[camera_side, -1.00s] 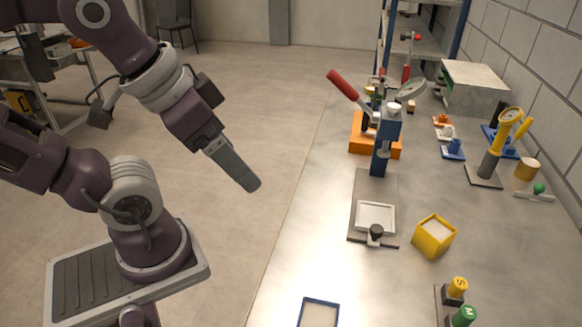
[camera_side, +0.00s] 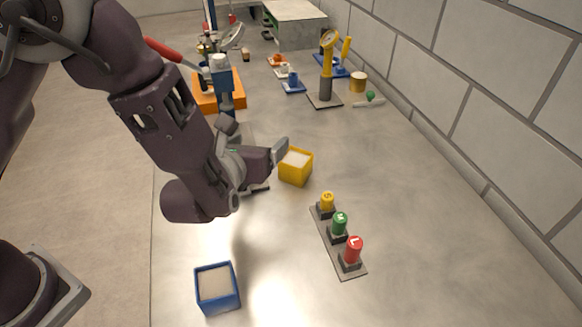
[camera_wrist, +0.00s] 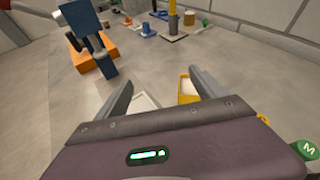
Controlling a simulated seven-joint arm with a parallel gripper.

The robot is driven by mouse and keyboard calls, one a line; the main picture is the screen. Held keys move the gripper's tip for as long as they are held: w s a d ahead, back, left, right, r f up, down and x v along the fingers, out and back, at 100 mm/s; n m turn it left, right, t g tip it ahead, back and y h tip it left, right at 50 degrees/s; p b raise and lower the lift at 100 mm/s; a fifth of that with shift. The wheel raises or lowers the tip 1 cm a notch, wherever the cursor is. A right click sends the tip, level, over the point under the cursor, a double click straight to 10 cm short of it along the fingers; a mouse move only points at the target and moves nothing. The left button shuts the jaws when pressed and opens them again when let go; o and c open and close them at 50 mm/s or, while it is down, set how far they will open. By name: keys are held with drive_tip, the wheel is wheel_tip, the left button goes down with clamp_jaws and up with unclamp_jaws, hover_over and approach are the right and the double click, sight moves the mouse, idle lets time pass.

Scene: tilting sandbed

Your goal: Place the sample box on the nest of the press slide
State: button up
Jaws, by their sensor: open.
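A yellow box with a pale top (camera_side: 295,167) stands on the table; it also shows in the wrist view (camera_wrist: 185,88), by the right finger. A blue box with a pale top (camera_side: 217,286) stands nearer the front. Which one is the sample box I cannot tell. My gripper (camera_wrist: 161,76) is open, with nothing held between its fingers. In the side view my gripper (camera_side: 280,151) is just left of the yellow box; contact cannot be judged. The white nest of the press slide (camera_wrist: 143,103) shows beside the left finger; my arm mostly hides it in the side view.
The blue press (camera_side: 226,85) with a red lever and orange base (camera_side: 232,104) stands behind my gripper. A plate with yellow, green and red buttons (camera_side: 340,240) lies at front right. A yellow-headed gauge stand (camera_side: 326,75) is further back.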

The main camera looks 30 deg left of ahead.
sight(301, 155)
drive_tip(key=d+f+m+h, duration=0.1)
drive_tip(key=d, duration=0.1)
drive_tip(key=d+f+m, duration=0.1)
drive_tip(key=d+f+m+h, duration=0.1)
drive_tip(key=d+f, duration=0.1)
drive_tip(key=shift+d+h, duration=0.3)
drive_tip(key=shift+d, duration=0.05)
drive_tip(key=x, duration=0.7)
drive_tip(key=shift+a, duration=0.3)
clamp_jaws()
